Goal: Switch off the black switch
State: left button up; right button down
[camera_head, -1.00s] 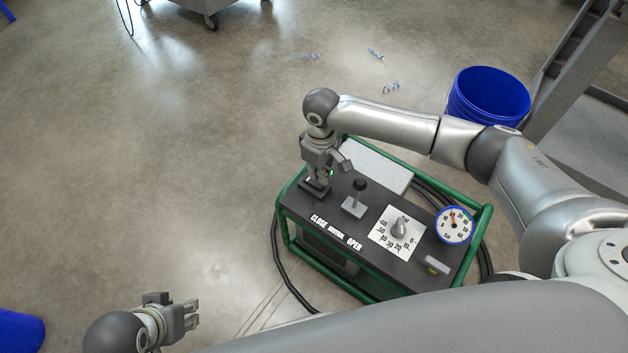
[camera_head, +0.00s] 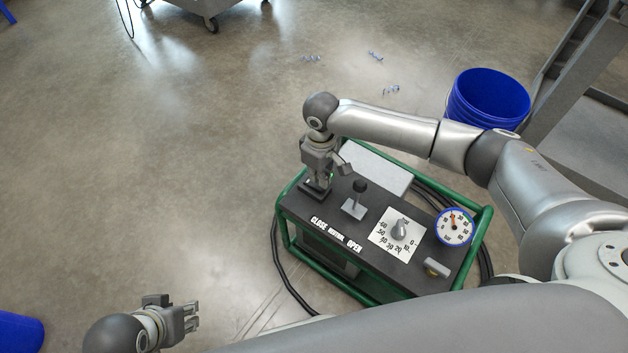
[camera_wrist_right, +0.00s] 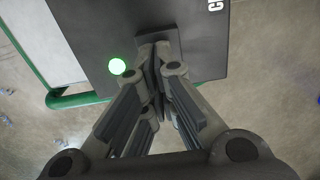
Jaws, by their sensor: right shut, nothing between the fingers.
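The black switch (camera_head: 312,194) is on the left end of the dark control panel, mostly covered by my right gripper. My right gripper (camera_head: 321,182) points down at the switch, its fingers shut with nothing between them. In the right wrist view, the shut fingertips (camera_wrist_right: 158,50) are right at the dark switch block; whether they touch it I cannot tell. A round green light (camera_wrist_right: 117,66) glows beside the switch. My left gripper (camera_head: 192,316) is low at the left, far from the panel; its finger opening is unclear.
A blue bucket (camera_head: 487,98) stands behind right.

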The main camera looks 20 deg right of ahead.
pick_arm(q)
jog(key=shift+f+b, duration=0.3)
jog(key=shift+b, duration=0.05)
pick_arm(e)
jog(key=shift+f, duration=1.3)
dwell(0.7)
pick_arm(q)
jog(key=shift+w, duration=0.15)
pick_arm(e)
jog(key=shift+r, duration=0.1)
jog(key=shift+r+p, duration=0.35)
jog(key=shift+p, duration=0.3)
jog(key=shift+r+p, duration=0.75)
jog(key=shift+p, duration=0.15)
jog(key=shift+r+p, duration=0.5)
jog(key=shift+p, duration=0.15)
jog(key=shift+r+p, duration=0.45)
jog(key=shift+p, duration=0.1)
jog(key=shift+r+p, duration=0.7)
jog(key=shift+p, duration=0.2)
pick_arm(q)
jog(key=s+f+g+p, duration=0.1)
jog(key=s+f, duration=0.2)
jog(key=f, duration=1.7)
jog(key=shift+s+f+p, duration=0.2)
jog(key=shift+f+p, duration=0.1)
jog(key=shift+f, duration=0.05)
pick_arm(e)
jog(key=shift+r, duration=0.65)
